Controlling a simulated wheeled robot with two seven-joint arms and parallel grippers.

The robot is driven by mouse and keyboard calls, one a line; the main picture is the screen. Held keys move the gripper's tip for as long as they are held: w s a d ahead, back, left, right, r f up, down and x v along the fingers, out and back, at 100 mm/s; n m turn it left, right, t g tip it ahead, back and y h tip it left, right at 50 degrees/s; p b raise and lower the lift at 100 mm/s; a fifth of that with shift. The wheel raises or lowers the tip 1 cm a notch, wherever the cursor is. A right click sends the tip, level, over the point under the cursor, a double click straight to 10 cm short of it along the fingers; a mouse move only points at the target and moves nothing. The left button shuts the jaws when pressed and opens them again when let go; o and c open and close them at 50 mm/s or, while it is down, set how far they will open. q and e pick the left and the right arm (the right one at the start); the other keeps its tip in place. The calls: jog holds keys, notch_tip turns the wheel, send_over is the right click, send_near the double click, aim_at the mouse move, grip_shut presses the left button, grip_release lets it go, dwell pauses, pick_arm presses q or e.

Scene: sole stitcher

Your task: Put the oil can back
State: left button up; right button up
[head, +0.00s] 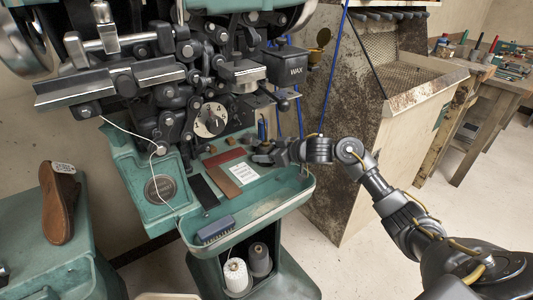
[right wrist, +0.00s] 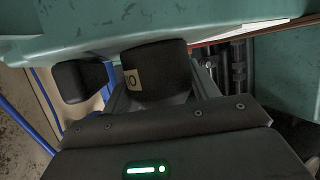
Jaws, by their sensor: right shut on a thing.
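My right gripper (head: 264,153) is over the back right part of the machine's green tray (head: 262,198), beneath the wax pot. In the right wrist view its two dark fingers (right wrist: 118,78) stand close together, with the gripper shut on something. What it holds is hidden by the fingers in both views. I cannot make out the oil can for certain in either view. A small blue upright shape (head: 262,129) shows just behind the gripper, but I cannot tell what it is. My left gripper is out of view.
The wax pot (head: 286,65) hangs above. A rusty cabinet (head: 345,130) stands close on the right. Thread spools (head: 236,275) sit below.

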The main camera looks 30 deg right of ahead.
jog(key=shift+r, duration=0.1)
jog(key=o, duration=0.9)
